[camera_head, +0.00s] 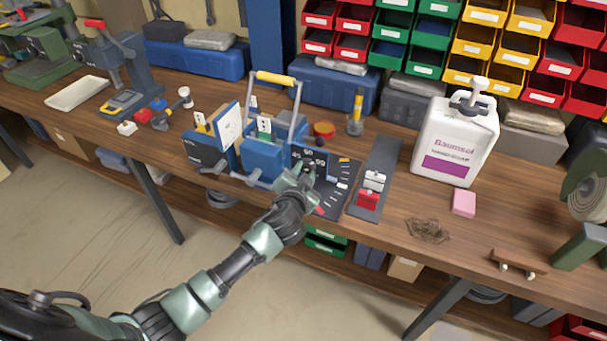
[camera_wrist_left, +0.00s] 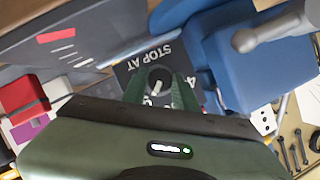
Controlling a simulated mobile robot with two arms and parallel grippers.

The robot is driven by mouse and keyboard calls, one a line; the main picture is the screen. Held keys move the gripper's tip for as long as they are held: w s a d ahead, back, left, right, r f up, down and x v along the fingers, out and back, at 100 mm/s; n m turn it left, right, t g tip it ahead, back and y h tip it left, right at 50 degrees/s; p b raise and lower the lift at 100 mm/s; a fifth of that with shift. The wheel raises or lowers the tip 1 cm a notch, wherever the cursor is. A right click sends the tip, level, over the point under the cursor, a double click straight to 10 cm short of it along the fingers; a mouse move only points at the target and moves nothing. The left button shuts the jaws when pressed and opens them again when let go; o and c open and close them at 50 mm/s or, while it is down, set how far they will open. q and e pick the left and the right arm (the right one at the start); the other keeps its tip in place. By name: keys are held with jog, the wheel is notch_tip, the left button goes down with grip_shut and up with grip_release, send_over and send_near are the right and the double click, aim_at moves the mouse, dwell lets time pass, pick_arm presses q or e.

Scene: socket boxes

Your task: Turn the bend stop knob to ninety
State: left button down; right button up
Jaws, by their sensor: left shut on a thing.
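The bend stop panel (camera_head: 322,157) is a dark plate on the front of the blue bending machine (camera_head: 262,158), with white numbers along its top. The panel also shows upside down in the left wrist view with the lettering "STOP AT" (camera_wrist_left: 150,58). The knob (camera_wrist_left: 160,76) is black and round with a pale pointer bar. My left gripper (camera_head: 307,172) is at the panel, and its green fingers (camera_wrist_left: 160,92) are shut on the knob, one at each side. The gripper hides part of the dial, so I cannot tell which number the pointer meets. My right gripper is out of view.
A dark scale board (camera_head: 338,190) lies right of the machine, beside a grey strip (camera_head: 377,165) with a red and a white block. A soap bottle (camera_head: 455,140) and pink block (camera_head: 464,203) stand further right. The machine's yellow-handled lever (camera_head: 275,78) rises behind.

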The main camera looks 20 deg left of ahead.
pick_arm(q)
jog(key=shift+f+m+t+y+b, duration=0.1)
jog(key=shift+m+t+y+b, duration=0.3)
jog(key=shift+m, duration=0.3)
jog(key=c, duration=1.1)
grip_release()
jog(key=b+v, duration=0.1)
jog(key=v, duration=0.7)
jog(key=shift+d, duration=0.1)
